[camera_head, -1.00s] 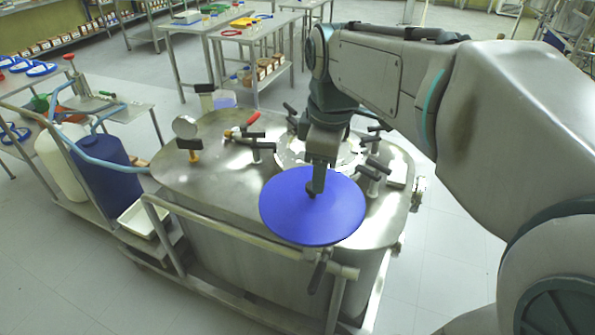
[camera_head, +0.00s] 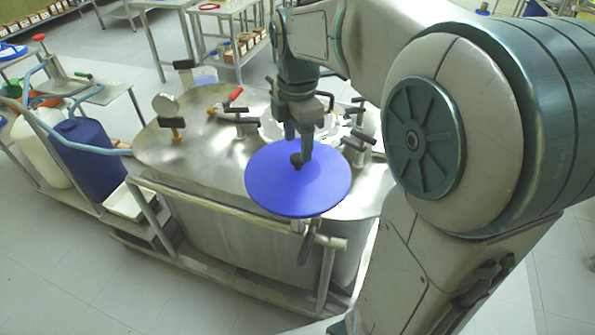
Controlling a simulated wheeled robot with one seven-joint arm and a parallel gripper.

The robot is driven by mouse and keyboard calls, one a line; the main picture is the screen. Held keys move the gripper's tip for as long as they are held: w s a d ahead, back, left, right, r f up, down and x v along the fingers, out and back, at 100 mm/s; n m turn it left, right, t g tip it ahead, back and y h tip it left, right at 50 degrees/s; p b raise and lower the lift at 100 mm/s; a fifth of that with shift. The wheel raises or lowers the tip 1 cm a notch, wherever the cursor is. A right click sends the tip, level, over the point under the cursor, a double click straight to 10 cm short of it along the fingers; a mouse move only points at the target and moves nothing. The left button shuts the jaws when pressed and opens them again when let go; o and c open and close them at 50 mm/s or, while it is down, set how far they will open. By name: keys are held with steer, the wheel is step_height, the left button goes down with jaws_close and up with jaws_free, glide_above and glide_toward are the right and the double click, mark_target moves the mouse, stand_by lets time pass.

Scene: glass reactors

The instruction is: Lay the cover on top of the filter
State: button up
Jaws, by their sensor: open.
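The cover is a blue round disc (camera_head: 298,190) with a small dark knob (camera_head: 295,160) at its middle. It lies roughly level over the front right edge of a steel vessel (camera_head: 190,150). The filter cannot be made out apart; whatever is directly under the disc is hidden, so I cannot tell what it rests on. A black handle (camera_head: 310,240) shows below the disc's front edge. My gripper (camera_head: 299,143) points down just above and beside the knob. Its jaws are open, and whether a finger touches the knob is unclear.
Black clamp knobs (camera_head: 352,147) stand around a round port behind the disc. A gauge (camera_head: 165,104) and a red-handled valve (camera_head: 228,98) stand on the vessel. A railing (camera_head: 230,208) runs along its front. Blue and white drums (camera_head: 90,155) stand left; open floor lies in front.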

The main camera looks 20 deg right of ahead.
mark_target(298, 156)
steer(key=shift+w+f+p, duration=0.15)
steer(key=shift+f+p, duration=0.15)
steer(key=shift+f, duration=1.1)
steer(key=shift+w+f+p, duration=0.1)
steer(key=shift+f+p, duration=0.15)
steer(key=shift+f, duration=1.15)
steer(key=shift+c, duration=0.3)
jaws_close()
steer(key=shift+r, duration=0.1)
steer(key=shift+r, duration=0.5)
step_height(298, 156, up, 3)
steer(key=shift+w+f+b, duration=0.1)
steer(key=shift+f+b, duration=0.05)
steer(key=shift+b, duration=0.25)
steer(key=d+r+b, duration=0.1)
steer(key=d+r, duration=0.6)
steer(key=d, duration=0.4)
steer(key=shift+d, duration=0.4)
